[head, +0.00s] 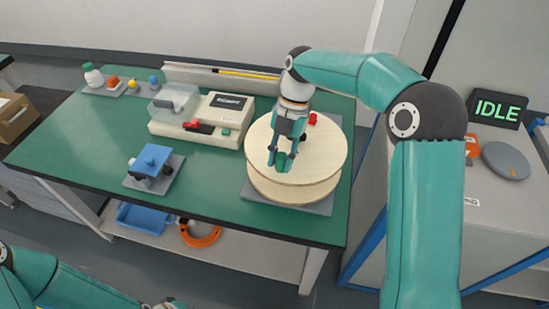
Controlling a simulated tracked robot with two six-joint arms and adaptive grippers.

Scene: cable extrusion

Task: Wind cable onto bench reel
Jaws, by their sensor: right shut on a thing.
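The bench reel (325,155), with pale round flanges, lies flat on a grey base plate (318,207) at the right end of the green bench. My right gripper (281,164) points down over the left part of the reel's top. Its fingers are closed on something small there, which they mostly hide. No cable can be made out on the reel or at the fingers. My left arm (60,285) is at the lower left corner. Only a bit of my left gripper (165,304) shows at the bottom edge, and its fingers are cut off.
A beige device (215,120) with a clear cover and a blue-topped fixture (152,158) stand left of the reel. A red part (312,118) is at the reel's back. An orange coil (200,240) and blue tray (145,219) are below. A screen (497,108) at right reads IDLE.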

